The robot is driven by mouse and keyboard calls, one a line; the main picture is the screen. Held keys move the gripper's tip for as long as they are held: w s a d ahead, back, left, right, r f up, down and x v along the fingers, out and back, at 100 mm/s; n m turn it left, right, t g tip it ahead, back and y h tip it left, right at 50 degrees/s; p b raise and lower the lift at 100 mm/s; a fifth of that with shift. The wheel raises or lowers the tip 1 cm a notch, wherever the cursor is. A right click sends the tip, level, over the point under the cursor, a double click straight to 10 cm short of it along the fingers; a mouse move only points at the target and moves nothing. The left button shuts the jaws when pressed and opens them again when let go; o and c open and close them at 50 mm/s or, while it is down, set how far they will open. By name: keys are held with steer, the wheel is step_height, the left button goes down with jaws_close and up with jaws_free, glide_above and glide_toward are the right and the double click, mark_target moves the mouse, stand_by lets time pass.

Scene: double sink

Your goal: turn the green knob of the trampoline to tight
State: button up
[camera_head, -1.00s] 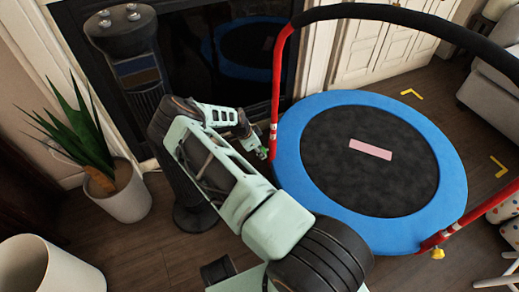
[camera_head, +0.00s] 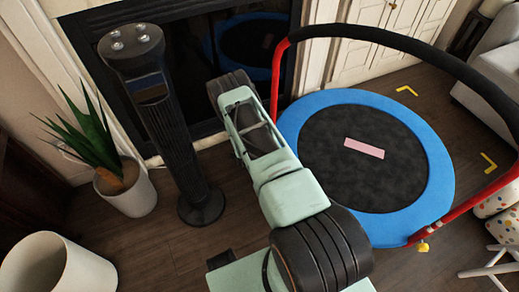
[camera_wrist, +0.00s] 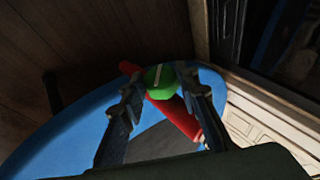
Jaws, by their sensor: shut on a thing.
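The trampoline (camera_head: 443,155) has a blue rim, a black mat with a pink patch, and a red and black handle bar. In the wrist view its green knob (camera_wrist: 163,84) sits on the red post (camera_wrist: 181,116) and bears a pale line on its face. My gripper (camera_wrist: 157,88) has one finger on each side of the green knob and is shut on it. In the head view my own arm hides the gripper and the green knob. A yellow knob (camera_head: 423,247) shows at the foot of the handle's other, right-hand post.
A black tower fan (camera_head: 165,110) stands left of my arm, in front of the dark fireplace (camera_head: 225,55). A potted plant (camera_head: 125,190) and a white bin (camera_head: 55,265) are at the left. A sofa (camera_head: 490,80) and a white stool (camera_head: 490,262) stand at the right.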

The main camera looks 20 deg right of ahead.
steer(key=t+b, duration=0.2)
steer(key=m+t+h+b, duration=0.1)
steer(key=t+b, duration=0.2)
steer(key=f+t+b, duration=0.1)
steer(key=t+b, duration=0.1)
steer(key=shift+s+m, duration=0.25)
steer(key=shift+m, duration=0.15)
steer(key=shift+r+t, duration=0.1)
steer(key=shift+t, duration=0.2)
steer(key=o, duration=1.2)
steer(key=shift+c, duration=0.2)
step_height(320, 180, up, 10)
